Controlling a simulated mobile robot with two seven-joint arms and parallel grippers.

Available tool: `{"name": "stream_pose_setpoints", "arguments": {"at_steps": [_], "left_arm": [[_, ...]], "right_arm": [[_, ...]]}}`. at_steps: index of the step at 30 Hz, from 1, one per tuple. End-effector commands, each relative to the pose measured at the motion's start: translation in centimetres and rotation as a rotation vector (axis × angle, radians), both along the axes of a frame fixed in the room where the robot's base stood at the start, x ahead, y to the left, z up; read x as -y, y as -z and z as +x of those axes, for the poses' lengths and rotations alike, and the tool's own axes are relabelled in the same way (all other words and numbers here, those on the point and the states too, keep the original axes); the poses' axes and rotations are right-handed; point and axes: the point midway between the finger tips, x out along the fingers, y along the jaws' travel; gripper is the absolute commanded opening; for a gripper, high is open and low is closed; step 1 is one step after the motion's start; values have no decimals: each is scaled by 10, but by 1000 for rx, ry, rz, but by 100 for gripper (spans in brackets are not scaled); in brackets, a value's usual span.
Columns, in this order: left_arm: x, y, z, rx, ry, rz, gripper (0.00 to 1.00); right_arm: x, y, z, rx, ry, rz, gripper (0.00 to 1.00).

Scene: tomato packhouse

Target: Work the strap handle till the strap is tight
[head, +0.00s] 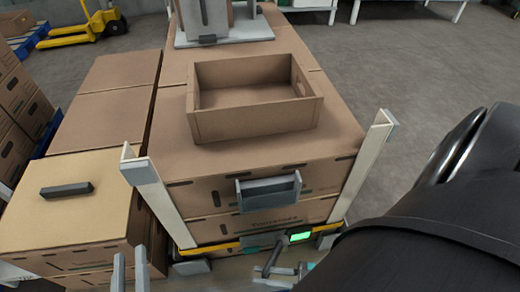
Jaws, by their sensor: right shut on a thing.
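A yellow strap (219,247) runs across the front of the box stack, low down and past the white corner posts. A grey strap tool with a lit green display (300,236) sits on it. The tool's dark strap handle (271,258) points down and toward me. My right gripper (287,272) is at the bottom edge, shut on the strap handle; the grip itself is small and partly cut off. My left gripper (131,268) is at the lower left, its two grey fingers apart and empty, clear of the strap. How tight the strap is cannot be told.
An open empty cardboard tray (258,119) stands on the stack. White corner posts (369,165) stand at its front corners, and a grey bracket (269,188) is on its front. More boxes (68,205) with a dark bar (67,190) are at left. Grey floor is free at right.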

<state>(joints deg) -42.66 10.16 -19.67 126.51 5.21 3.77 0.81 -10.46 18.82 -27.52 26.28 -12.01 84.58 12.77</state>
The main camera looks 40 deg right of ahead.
Motion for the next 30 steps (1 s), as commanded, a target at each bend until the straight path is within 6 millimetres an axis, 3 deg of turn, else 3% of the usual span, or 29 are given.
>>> {"name": "stream_pose_setpoints", "arguments": {"at_steps": [15, 16, 19, 30], "left_arm": [[0, 1, -1, -3, 1, 1, 34], [0, 1, -1, -3, 1, 1, 34], [0, 1, -1, -3, 2, 1, 34], [0, 2, -1, -5, 1, 2, 34]], "right_arm": [[0, 0, -5, -2, -3, 1, 0], [0, 0, -5, -2, -3, 1, 22], [0, 0, -5, -2, -3, 1, 32], [0, 0, -4, -1, -3, 0, 32]]}}
